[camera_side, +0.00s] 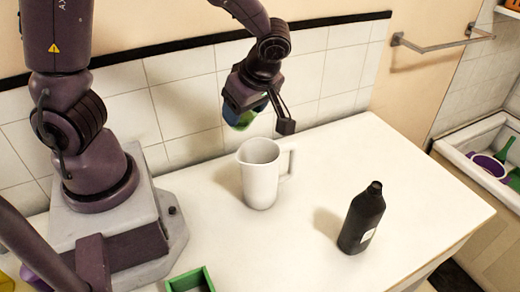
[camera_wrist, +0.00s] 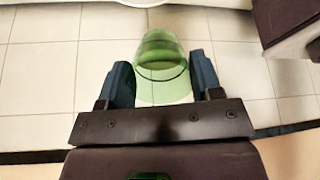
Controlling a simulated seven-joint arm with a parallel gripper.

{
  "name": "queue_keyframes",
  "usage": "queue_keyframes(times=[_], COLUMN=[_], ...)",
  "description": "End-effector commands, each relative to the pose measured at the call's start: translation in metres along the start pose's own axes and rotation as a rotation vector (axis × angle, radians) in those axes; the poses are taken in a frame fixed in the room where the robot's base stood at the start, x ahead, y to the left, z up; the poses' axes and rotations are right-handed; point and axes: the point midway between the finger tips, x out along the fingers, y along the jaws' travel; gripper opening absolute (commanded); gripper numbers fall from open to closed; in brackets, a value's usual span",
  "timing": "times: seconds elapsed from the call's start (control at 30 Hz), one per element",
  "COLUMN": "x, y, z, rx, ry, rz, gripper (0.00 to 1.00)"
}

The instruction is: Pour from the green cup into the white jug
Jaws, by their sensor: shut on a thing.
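My gripper (camera_wrist: 162,84) is shut on the green cup (camera_wrist: 160,60), which is see-through and sits between its two blue fingers in the wrist view. In the side view the green cup (camera_side: 240,119) shows partly behind my gripper (camera_side: 262,106), tilted, above and a little left of the white jug. The white jug (camera_side: 262,182) stands upright on the white table, its handle to the right and its spout to the left. A small part of its rim shows at the top of the wrist view. I cannot tell what is inside the cup or the jug.
A black bottle (camera_side: 362,218) stands upright on the table right of the jug. A green open box (camera_side: 190,281) is at the front edge of the picture. A tiled wall (camera_side: 190,104) runs close behind my gripper. A basin (camera_side: 482,150) with items is at the far right.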

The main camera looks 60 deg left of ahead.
Motion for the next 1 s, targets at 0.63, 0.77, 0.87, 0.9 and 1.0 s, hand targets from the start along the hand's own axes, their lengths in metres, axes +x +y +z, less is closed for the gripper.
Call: queue_keyframes(times=[0.63,0.77,0.87,0.9,1.0], x=[-0.003,-0.003,-0.003,-0.003,-0.004], y=[0.0,0.0,0.0,0.0,0.0], z=[0.026,0.026,0.026,0.026,0.027], rx=[-0.001,0.0,0.001,0.001,0.001], ry=[0.247,0.254,0.26,0.262,0.268], rz=[0.0,0.0,0.0,0.0,-0.001], gripper=[0.35,0.35,0.35,0.35,0.35])
